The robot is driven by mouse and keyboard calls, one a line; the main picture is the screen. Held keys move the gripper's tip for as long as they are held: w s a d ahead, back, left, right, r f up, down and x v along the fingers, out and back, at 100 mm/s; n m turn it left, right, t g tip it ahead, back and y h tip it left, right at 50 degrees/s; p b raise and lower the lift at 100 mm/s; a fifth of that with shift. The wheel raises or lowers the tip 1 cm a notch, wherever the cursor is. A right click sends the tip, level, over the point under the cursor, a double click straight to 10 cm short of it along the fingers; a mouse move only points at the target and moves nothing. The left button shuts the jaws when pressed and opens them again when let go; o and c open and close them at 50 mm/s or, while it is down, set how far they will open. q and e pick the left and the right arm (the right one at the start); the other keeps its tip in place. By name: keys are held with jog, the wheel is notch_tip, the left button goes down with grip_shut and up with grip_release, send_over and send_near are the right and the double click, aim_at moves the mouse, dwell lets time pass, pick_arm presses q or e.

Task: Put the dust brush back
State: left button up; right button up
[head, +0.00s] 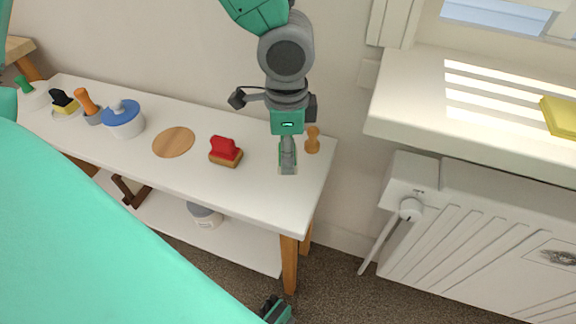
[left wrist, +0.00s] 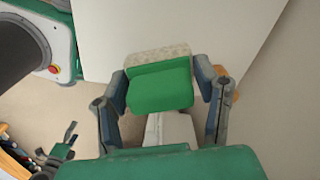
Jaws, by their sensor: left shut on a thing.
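My left gripper (head: 288,160) points down over the right end of the white bench top, seen nearly edge-on in the head view. In the left wrist view the left gripper (left wrist: 162,78) is shut on the dust brush (left wrist: 160,90), a green block with a pale speckled strip along its far edge. In the head view the finger mostly hides the brush, and I cannot tell whether it touches the bench. My right gripper (head: 275,308) shows only partly at the bottom edge; its jaws are unclear.
On the bench (head: 255,200) stand a red brush (head: 225,147), a wooden peg (head: 312,140) just right of my left gripper, a round wooden disc (head: 174,142), a blue-lidded pot (head: 122,119) and other brushes at far left. A radiator (head: 480,235) and sill (head: 480,110) are at right.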

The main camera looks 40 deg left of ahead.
aim_at(280, 162)
pick_arm(q)
jog(key=f, duration=0.1)
jog(key=a+f+b, duration=0.1)
jog(key=f, duration=0.1)
jog(key=a+f+b, duration=0.1)
jog(key=shift+f, duration=0.35)
jog(key=shift+c, duration=0.5)
jog(key=shift+d+r, duration=0.15)
jog(key=shift+d, duration=0.6)
jog(key=o, duration=1.1)
jog(key=shift+a+f, duration=0.2)
jog(key=shift+a, duration=0.3)
jog(key=shift+a+r, duration=0.1)
jog(key=shift+r, duration=0.1)
jog(key=r+p, duration=0.2)
jog(key=r, duration=0.1)
jog(key=r+p, duration=0.1)
jog(key=r, duration=0.3)
jog(key=r+p, duration=0.2)
jog(key=r, duration=0.2)
jog(key=shift+d+p, duration=0.3)
jog(key=shift+d, duration=0.05)
jog(key=shift+a+r, duration=0.2)
jog(key=shift+r, duration=0.3)
pick_arm(e)
jog(key=r, duration=0.2)
jog(key=a+r, duration=0.1)
jog(key=r, duration=0.1)
